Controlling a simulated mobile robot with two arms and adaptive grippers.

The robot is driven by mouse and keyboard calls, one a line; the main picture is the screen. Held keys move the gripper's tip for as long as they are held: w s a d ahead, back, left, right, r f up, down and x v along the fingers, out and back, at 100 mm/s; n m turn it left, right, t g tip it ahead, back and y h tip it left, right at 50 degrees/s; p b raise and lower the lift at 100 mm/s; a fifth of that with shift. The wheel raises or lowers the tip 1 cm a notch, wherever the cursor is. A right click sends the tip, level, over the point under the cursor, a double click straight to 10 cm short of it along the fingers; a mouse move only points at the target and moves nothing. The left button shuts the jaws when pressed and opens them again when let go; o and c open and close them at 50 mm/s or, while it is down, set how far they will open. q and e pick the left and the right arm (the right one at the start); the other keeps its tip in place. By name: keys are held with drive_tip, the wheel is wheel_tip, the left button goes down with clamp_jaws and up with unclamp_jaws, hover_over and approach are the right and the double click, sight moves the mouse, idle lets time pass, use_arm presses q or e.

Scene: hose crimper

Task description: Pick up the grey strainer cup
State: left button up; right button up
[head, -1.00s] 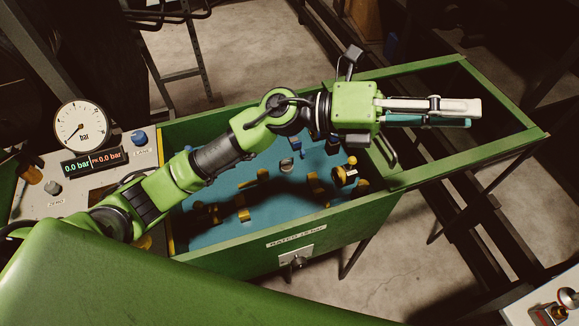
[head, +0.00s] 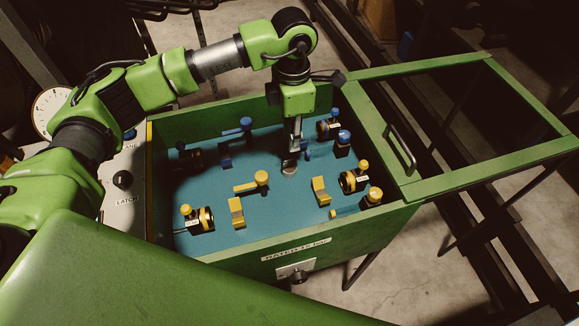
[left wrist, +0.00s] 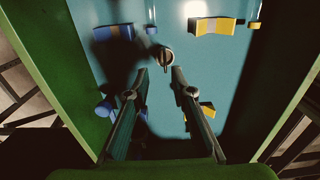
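The grey strainer cup (head: 289,168) is a small round grey piece on the blue floor of the green box, near its middle. It also shows in the left wrist view (left wrist: 160,54), just beyond the fingertips and roughly in line with the gap between them. My left gripper (head: 294,152) points down into the box, close above the cup and slightly behind it. In the left wrist view its fingers (left wrist: 159,72) stand apart with nothing between them. Whether a fingertip touches the cup cannot be told. My right gripper is not in view.
Yellow blocks (head: 236,212) and yellow-capped fittings (head: 198,219) stand in the near half of the box. Blue fittings (head: 342,144) stand in the far half. Green walls (head: 358,216) surround the floor. An open lid frame (head: 440,186) extends right.

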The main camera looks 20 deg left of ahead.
use_arm(q)
wheel_tip(320, 180, down, 3)
drive_tip(key=p, duration=0.3)
hover_over(289, 167)
drive_tip(key=s, duration=0.2)
drive_tip(key=f, duration=0.5)
drive_tip(key=shift+w+d, duration=0.2)
drive_tip(key=shift+w, duration=0.05)
drive_tip(key=shift+w+f, duration=0.1)
drive_tip(key=shift+f, duration=0.2)
clamp_jaws()
